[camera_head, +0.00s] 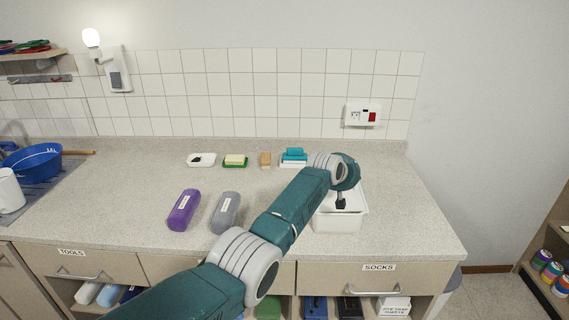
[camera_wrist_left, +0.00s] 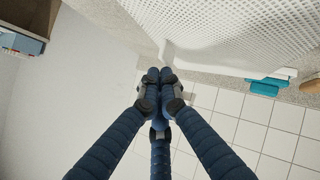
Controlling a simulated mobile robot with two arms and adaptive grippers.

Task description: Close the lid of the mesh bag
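A white open-topped container (camera_head: 338,224), apparently the mesh bag, stands on the counter at the right. Its lid cannot be made out in the head view, where my left arm covers part of it. My left gripper (camera_head: 341,203) points down at the container's opening. In the left wrist view, the fingertips of my left gripper (camera_wrist_left: 160,75) are together. They are beside a white perforated panel (camera_wrist_left: 235,30) with a solid rim. Whether the tips touch that rim is unclear. No thing shows between the fingers. My right gripper is in neither view.
A purple case (camera_head: 183,210) and a grey case (camera_head: 225,212) lie left of my arm. Soap dishes (camera_head: 235,160), a brown block (camera_head: 265,159) and teal-and-white items (camera_head: 293,158) line the back. The counter (camera_head: 410,215) is bare right of the container.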

